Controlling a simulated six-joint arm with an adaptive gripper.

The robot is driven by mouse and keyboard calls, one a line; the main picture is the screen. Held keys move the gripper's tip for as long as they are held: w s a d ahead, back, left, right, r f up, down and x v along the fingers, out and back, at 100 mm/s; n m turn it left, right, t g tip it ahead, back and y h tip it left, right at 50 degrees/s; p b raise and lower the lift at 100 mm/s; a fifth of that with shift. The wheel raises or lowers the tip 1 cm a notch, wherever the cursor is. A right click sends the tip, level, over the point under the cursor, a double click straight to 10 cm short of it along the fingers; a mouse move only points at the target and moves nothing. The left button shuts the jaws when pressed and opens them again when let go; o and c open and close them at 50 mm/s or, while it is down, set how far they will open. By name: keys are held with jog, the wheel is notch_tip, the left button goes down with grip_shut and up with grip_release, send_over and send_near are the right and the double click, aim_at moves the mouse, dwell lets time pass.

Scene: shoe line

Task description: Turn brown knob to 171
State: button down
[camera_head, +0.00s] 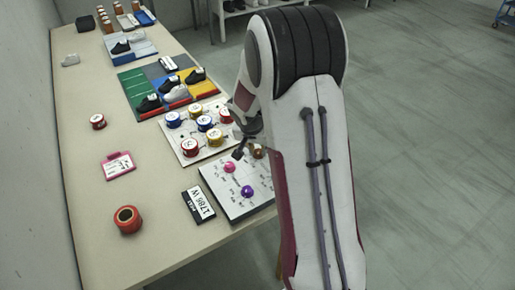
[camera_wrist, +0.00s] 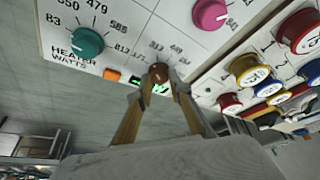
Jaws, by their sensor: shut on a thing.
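The brown knob (camera_wrist: 159,73) sits at the edge of a white dial panel (camera_wrist: 140,20) in the wrist view, with printed numbers beside it. My gripper (camera_wrist: 157,84) is shut on the brown knob, one finger on each side. The knob's pointer and exact setting cannot be read. In the head view the brown knob (camera_head: 258,153) shows partly beside my arm, on the white panel (camera_head: 215,180); my gripper (camera_head: 240,152) is dark and small there.
The panel also carries a teal knob (camera_wrist: 86,43), a pink knob (camera_wrist: 210,13), an orange button (camera_wrist: 112,75) and, in the head view, a purple knob (camera_head: 247,191). A black sign (camera_head: 198,203) lies beside it. A board (camera_head: 188,150) with several red, yellow and blue canisters stands close behind.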

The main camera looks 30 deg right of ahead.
jog(key=shift+s+n+t+y, duration=0.1)
jog(key=shift+n+t+y, duration=0.45)
jog(key=shift+n, duration=1.35)
jog(key=c, duration=1.8)
grip_release()
jog(key=shift+c, duration=0.2)
jog(key=shift+d, duration=0.1)
jog(key=shift+r, duration=0.15)
jog(key=v, duration=1.1)
jog(key=shift+r, duration=0.35)
jog(key=shift+s, duration=0.2)
